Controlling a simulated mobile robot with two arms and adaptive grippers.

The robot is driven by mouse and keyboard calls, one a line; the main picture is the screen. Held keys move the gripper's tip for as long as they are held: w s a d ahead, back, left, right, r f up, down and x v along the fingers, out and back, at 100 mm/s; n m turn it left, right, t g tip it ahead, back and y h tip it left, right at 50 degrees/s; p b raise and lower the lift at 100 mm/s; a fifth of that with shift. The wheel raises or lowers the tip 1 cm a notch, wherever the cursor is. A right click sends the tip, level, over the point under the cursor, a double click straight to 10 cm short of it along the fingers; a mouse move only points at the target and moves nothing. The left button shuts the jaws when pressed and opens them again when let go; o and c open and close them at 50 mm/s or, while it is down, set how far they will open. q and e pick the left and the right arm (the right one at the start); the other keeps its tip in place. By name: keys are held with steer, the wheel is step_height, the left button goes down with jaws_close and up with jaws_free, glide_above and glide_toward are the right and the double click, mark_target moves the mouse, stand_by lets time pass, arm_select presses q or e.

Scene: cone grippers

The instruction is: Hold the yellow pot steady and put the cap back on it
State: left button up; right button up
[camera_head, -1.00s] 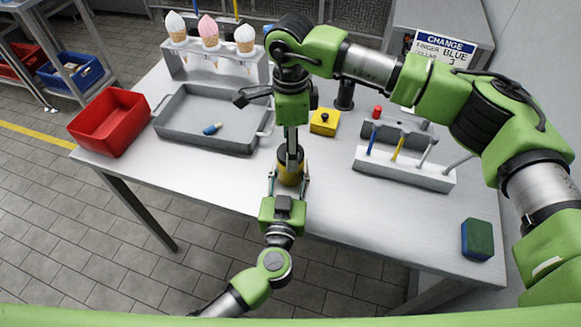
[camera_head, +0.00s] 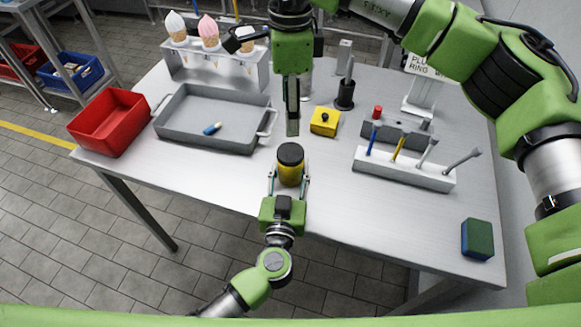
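The yellow pot (camera_head: 290,175) stands upright near the front edge of the table. The black cap (camera_head: 290,154) sits on top of it and looks level; whether it is fully seated I cannot tell. My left gripper (camera_head: 289,182) comes from the front, with one finger on each side of the pot, shut on it. My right gripper (camera_head: 292,134) points down above and behind the pot, apart from the cap. Its fingers overlap edge-on, so their opening is hidden; nothing shows at their tips.
A grey tray (camera_head: 165,131) holding a small blue-and-white piece and a red bin (camera_head: 108,122) are left. A yellow block with a black knob (camera_head: 325,121) is behind the pot. A tool rack (camera_head: 400,175) and a blue-green sponge (camera_head: 477,239) are right.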

arm_select(q)
steer(key=o, duration=0.4)
steer(key=shift+c, duration=0.2)
steer(key=s, duration=0.4)
steer(key=s+a, duration=0.1)
steer(key=s, duration=0.7)
steer(key=shift+a+r, duration=0.2)
steer(key=shift+r, duration=0.1)
